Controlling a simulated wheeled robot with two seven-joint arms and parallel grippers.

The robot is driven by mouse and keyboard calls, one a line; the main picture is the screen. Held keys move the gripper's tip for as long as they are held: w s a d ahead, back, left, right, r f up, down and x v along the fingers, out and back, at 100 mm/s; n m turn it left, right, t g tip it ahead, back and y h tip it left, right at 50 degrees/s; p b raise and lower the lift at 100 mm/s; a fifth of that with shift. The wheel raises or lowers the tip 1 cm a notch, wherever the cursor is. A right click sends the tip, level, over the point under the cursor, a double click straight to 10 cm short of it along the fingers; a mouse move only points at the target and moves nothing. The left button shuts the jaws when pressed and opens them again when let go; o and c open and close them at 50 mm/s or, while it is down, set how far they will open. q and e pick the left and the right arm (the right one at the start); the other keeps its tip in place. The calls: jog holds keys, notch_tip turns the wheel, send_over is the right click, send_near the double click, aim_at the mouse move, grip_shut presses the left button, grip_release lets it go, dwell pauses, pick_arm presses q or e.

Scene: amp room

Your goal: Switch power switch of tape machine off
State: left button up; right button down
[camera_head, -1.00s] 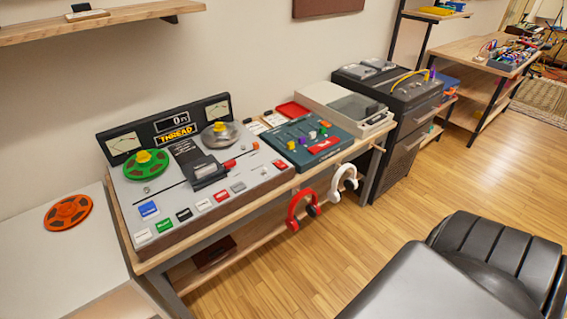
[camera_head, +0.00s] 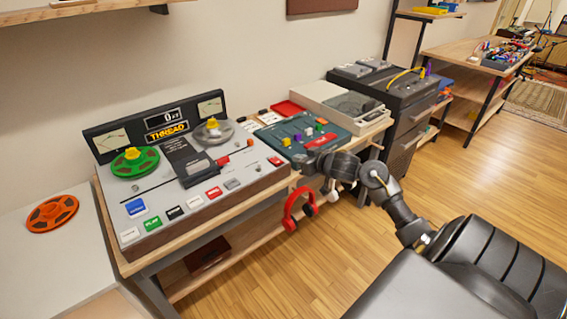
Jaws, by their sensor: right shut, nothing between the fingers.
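The tape machine (camera_head: 238,172) stands on the bench at left, with a green reel (camera_head: 134,161), a second clear reel (camera_head: 213,131) and a dark display panel reading THREAD. Along its front are a blue button (camera_head: 135,207), a row of labelled buttons and a red button (camera_head: 276,161) at the right end. I cannot tell which control is the power switch. My right gripper (camera_head: 304,164) is shut and empty, over the front edge of the mixer, to the right of the tape machine and apart from the red button. My left gripper is not in view.
Red headphones (camera_head: 292,210) hang off the bench front, with white ones partly hidden behind my arm. An orange reel (camera_head: 52,213) lies on the white table at left. The floor in front is clear.

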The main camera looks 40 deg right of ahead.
notch_tip(320, 180, up, 2)
jog(key=shift+r, duration=0.15)
jog(key=shift+w, duration=0.15)
send_over(283, 167)
jog(key=f, duration=0.2)
jog(key=w+f, duration=0.1)
jog(key=shift+f, duration=0.4)
jog(key=f, duration=0.2)
jog(key=shift+s+f, duration=0.3)
jog(key=shift+s, duration=0.05)
jog(key=shift+f, duration=0.7)
jog(key=shift+s, duration=0.1)
